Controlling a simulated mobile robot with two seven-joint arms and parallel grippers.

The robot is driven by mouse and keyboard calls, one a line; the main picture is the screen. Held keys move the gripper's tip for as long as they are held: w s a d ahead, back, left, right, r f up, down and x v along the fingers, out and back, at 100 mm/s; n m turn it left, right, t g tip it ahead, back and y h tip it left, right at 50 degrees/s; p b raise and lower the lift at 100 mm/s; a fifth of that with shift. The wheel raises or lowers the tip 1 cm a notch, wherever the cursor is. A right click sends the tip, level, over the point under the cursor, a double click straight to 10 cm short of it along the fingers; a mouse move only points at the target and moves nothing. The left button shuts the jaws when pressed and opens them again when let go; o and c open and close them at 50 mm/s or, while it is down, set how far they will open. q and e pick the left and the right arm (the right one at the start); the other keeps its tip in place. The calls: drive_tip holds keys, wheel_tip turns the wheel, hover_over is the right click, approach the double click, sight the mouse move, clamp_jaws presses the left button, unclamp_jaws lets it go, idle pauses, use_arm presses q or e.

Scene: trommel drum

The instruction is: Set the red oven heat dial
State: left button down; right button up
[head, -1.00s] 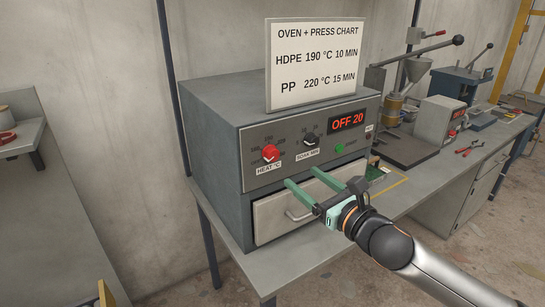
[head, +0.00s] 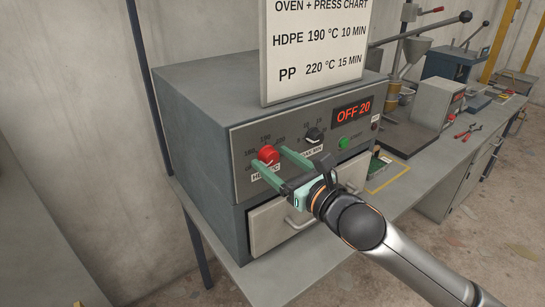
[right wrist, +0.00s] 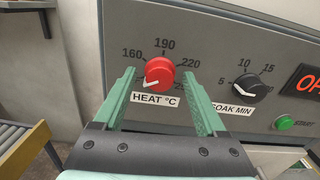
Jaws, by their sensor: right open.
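The red heat dial (head: 267,155) is on the left of the oven's front panel (head: 243,134), above a label reading HEAT °C. In the right wrist view the dial (right wrist: 160,73) has a white pointer aimed down and left, below the 160 mark. My right gripper (head: 269,159) is open, with its green fingers reaching toward the panel, one to each side of the dial. In the wrist view the fingers (right wrist: 163,88) stand left and right of the dial, and a gap shows on both sides. Whether the fingertips touch the panel is unclear. My left gripper is not in view.
The oven drawer handle (head: 300,217) is below. A chart sign (head: 316,50) stands on top.

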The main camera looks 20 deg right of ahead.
clamp_jaws()
idle(0.7)
